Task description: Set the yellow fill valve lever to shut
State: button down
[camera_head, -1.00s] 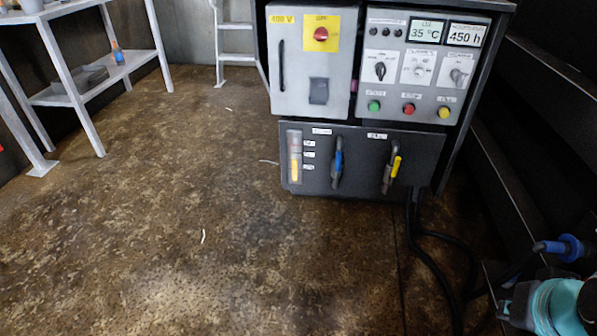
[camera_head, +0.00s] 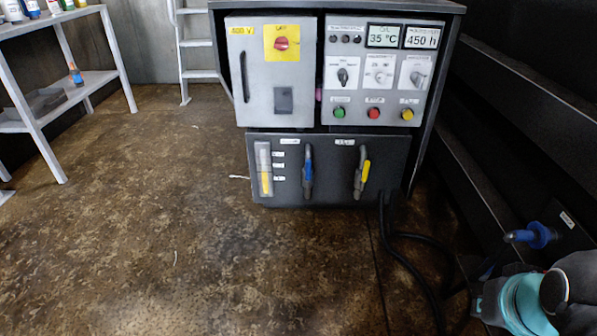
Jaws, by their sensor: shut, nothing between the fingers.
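The yellow fill valve lever (camera_head: 362,173) is on the dark lower panel (camera_head: 335,193) of the control cabinet, right of the blue lever (camera_head: 308,171). Small white labels sit above both levers, too small to read. My gripper is not in view. Only teal and dark links of my arm show at the bottom right, well apart from the lever.
A sight tube (camera_head: 264,168) with yellow in it is left of the levers. Black cables (camera_head: 410,270) run over the floor at the right. A blue plug (camera_head: 530,236) is beside dark rails at right. A grey shelf (camera_head: 85,92) stands at left. The middle floor is clear.

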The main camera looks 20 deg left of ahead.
aim_at(367, 163)
jog(key=u, duration=0.15)
jog(key=k, duration=0.45)
jog(key=u, duration=1.35)
jog(key=i, duration=0.8)
jog(key=z, duration=0.75)
jog(key=i, duration=0.7)
jog(key=z, duration=0.75)
